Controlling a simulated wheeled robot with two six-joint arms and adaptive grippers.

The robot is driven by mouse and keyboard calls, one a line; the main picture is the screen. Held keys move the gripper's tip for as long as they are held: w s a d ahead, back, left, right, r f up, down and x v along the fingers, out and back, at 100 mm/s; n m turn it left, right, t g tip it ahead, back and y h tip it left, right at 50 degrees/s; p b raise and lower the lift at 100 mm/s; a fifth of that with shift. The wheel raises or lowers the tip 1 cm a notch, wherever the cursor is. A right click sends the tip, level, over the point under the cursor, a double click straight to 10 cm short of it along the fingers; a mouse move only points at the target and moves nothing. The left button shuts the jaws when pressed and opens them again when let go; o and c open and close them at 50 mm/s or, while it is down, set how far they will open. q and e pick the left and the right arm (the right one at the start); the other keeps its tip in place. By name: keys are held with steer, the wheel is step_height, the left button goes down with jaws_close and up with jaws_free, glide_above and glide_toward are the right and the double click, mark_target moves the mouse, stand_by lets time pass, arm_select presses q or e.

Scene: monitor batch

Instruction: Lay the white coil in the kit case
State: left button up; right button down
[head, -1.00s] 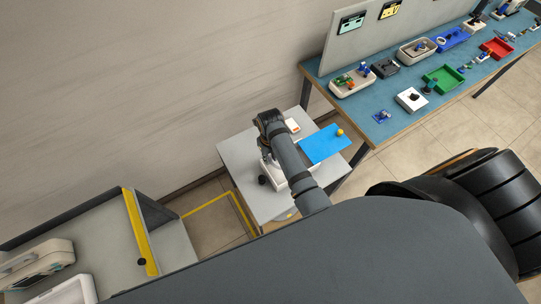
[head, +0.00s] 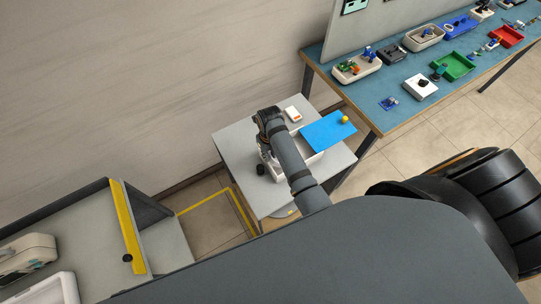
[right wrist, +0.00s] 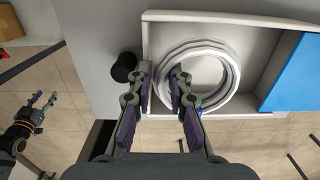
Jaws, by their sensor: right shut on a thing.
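The white coil (right wrist: 232,75) is a thick ring, seen in the right wrist view inside the outline of the kit case. The kit case (right wrist: 230,17) is an open white tray; it shows in the head view (head: 309,157) on a small grey table, partly behind my arm. My right gripper (right wrist: 161,70) is shut on the coil's left side; in the head view it (head: 264,152) is over the case's left part. I cannot tell whether the coil touches the case floor. My left gripper (right wrist: 43,100) is open and empty, away to the left in the right wrist view.
A blue panel (head: 328,131) covers the case's right side, with a yellow ball (head: 345,119) at its corner. A black round object (head: 261,169) stands left of the case. A white and orange item (head: 293,114) lies behind. A blue workbench (head: 380,85) holds several trays.

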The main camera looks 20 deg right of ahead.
steer(key=shift+s+f, duration=0.65)
steer(key=shift+f, duration=0.15)
steer(key=c, duration=1.4)
jaws_free()
steer(key=shift+c, duration=0.2)
steer(key=shift+o, duration=1.1)
steer(key=shift+w+f+g, duration=0.1)
steer(key=shift+w+g, duration=0.05)
steer(key=shift+g, duration=0.15)
steer(key=shift+o, duration=0.3)
steer(key=shift+w, duration=0.3)
steer(key=shift+d, duration=0.1)
steer(key=shift+s+r, duration=0.1)
steer(key=shift+r, duration=0.1)
